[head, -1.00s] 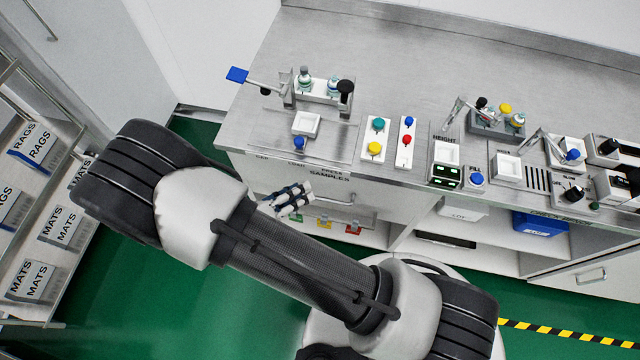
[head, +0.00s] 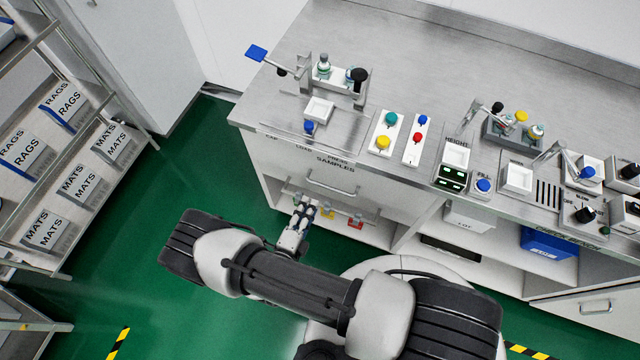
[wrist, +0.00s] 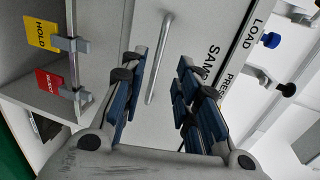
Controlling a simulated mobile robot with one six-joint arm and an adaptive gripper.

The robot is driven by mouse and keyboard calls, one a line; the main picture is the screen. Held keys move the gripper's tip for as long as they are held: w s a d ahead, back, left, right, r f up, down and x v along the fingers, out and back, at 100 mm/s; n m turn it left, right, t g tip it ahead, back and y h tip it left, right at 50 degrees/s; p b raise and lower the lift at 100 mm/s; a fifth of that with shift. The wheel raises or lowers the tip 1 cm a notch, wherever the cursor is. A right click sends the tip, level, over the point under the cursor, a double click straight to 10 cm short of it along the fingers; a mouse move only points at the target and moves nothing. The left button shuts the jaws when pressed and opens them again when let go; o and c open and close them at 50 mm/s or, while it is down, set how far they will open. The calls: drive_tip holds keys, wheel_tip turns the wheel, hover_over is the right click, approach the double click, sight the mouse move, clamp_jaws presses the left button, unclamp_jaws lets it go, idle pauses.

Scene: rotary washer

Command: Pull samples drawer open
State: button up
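The samples drawer (head: 300,172) is a pale front under the left end of the steel counter, labelled SAMPLES, and looks closed. Its bar handle (head: 331,187) runs across the front. In the wrist view the handle (wrist: 158,58) stands upright in the picture, beyond the fingertips and between the lines of the two fingers. My gripper (head: 304,208) is in front of and just below the handle in the head view. In the wrist view my gripper (wrist: 160,85) has its blue-padded fingers wide apart with nothing between them. It appears short of the handle, not touching it.
Yellow HOLD (wrist: 41,34) and red (wrist: 50,82) tags hang on a rail below the drawer. The counter (head: 420,75) carries buttons and fixtures. A shelf rack (head: 72,150) with RAGS and MATS boxes stands at left. Green floor lies clear between.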

sight(320, 184)
drive_tip(key=b+x, duration=0.1)
drive_tip(key=x, duration=0.9)
drive_tip(key=shift+w+d, duration=0.1)
drive_tip(key=shift+w, duration=0.2)
drive_tip(key=shift+c, duration=0.5)
clamp_jaws()
